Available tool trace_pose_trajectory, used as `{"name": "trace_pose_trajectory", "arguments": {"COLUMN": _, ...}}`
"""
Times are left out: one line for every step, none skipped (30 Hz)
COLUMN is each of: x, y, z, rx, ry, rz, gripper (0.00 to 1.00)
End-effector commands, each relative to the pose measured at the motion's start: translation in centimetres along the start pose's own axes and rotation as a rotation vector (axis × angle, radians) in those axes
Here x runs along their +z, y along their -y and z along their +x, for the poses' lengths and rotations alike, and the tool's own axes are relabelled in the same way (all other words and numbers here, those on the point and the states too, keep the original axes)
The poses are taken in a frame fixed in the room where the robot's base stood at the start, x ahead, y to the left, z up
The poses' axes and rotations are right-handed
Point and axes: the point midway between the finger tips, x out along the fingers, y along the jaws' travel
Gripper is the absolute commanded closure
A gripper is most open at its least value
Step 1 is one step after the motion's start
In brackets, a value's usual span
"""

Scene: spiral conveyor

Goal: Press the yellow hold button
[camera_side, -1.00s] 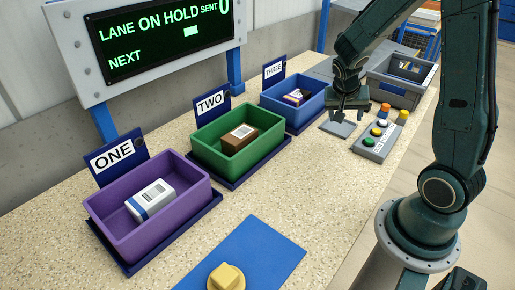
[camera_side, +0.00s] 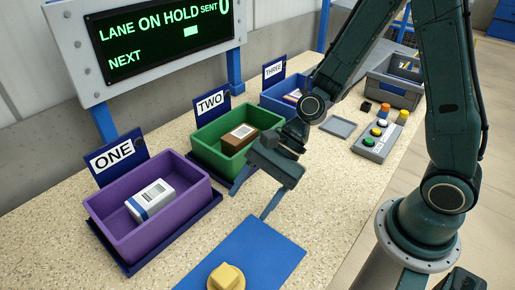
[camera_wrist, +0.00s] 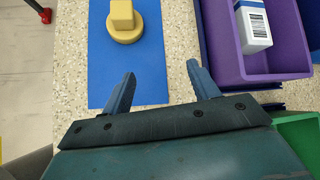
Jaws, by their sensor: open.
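A grey control box (camera_side: 378,142) stands on the right of the table in the side view. It carries several small buttons, among them a yellow button (camera_side: 376,132); their labels are too small to read. My gripper (camera_side: 250,203) is open and empty, well to the left of the box, above the table between the green bin and the blue mat. In the wrist view my gripper (camera_wrist: 161,70) shows two spread fingers with nothing between them. The control box is outside the wrist view. The screen (camera_side: 165,38) reads LANE ON HOLD, SENT 0 and NEXT.
A blue mat (camera_side: 262,250) holds a yellow knobbed piece (camera_side: 226,277), also in the wrist view (camera_wrist: 124,22). Purple (camera_side: 190,200), green (camera_side: 205,150) and blue (camera_side: 275,100) bins hold packages. A grey plate (camera_side: 338,127), small blocks and a grey bin (camera_side: 392,92) stand near the control box.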

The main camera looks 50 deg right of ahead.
Motion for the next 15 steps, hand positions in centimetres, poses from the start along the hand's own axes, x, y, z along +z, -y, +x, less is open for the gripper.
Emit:
{"name": "trace_pose_trajectory", "arguments": {"x": 1.7, "y": -0.3, "z": 0.4, "rx": 0.007, "ry": 0.058, "rz": 0.034, "gripper": 0.4}}
{"name": "trace_pose_trajectory", "arguments": {"x": 2.8, "y": -0.5, "z": 0.5, "rx": 0.011, "ry": 0.094, "rz": 0.056, "gripper": 0.4}}
{"name": "trace_pose_trajectory", "arguments": {"x": 4.0, "y": -0.7, "z": 0.7, "rx": 0.017, "ry": 0.137, "rz": 0.083, "gripper": 0.4}}
{"name": "trace_pose_trajectory", "arguments": {"x": 4.9, "y": -0.8, "z": 0.7, "rx": 0.021, "ry": 0.169, "rz": 0.104, "gripper": 0.4}}
{"name": "trace_pose_trajectory", "arguments": {"x": 5.7, "y": -0.9, "z": 0.7, "rx": 0.026, "ry": 0.196, "rz": 0.123, "gripper": 0.4}}
{"name": "trace_pose_trajectory", "arguments": {"x": 6.8, "y": -1.1, "z": 0.7, "rx": 0.033, "ry": 0.234, "rz": 0.149, "gripper": 0.4}}
{"name": "trace_pose_trajectory", "arguments": {"x": 7.5, "y": -1.2, "z": 0.7, "rx": 0.039, "ry": 0.258, "rz": 0.166, "gripper": 0.4}}
{"name": "trace_pose_trajectory", "arguments": {"x": 8.2, "y": -1.3, "z": 0.7, "rx": 0.045, "ry": 0.282, "rz": 0.184, "gripper": 0.4}}
{"name": "trace_pose_trajectory", "arguments": {"x": 9.0, "y": -1.4, "z": 0.6, "rx": 0.054, "ry": 0.313, "rz": 0.207, "gripper": 0.4}}
{"name": "trace_pose_trajectory", "arguments": {"x": 9.7, "y": -1.6, "z": 0.6, "rx": 0.061, "ry": 0.336, "rz": 0.223, "gripper": 0.4}}
{"name": "trace_pose_trajectory", "arguments": {"x": 10.3, "y": -1.7, "z": 0.5, "rx": 0.068, "ry": 0.359, "rz": 0.24, "gripper": 0.4}}
{"name": "trace_pose_trajectory", "arguments": {"x": 11.1, "y": -1.8, "z": 0.4, "rx": 0.077, "ry": 0.387, "rz": 0.261, "gripper": 0.4}}
{"name": "trace_pose_trajectory", "arguments": {"x": 11.6, "y": -1.9, "z": 0.3, "rx": 0.084, "ry": 0.407, "rz": 0.278, "gripper": 0.4}}
{"name": "trace_pose_trajectory", "arguments": {"x": 12.2, "y": -1.9, "z": 0.1, "rx": 0.091, "ry": 0.428, "rz": 0.293, "gripper": 0.4}}
{"name": "trace_pose_trajectory", "arguments": {"x": 11.6, "y": -2.0, "z": 0.7, "rx": 0.09, "ry": 0.421, "rz": 0.295, "gripper": 0.4}}
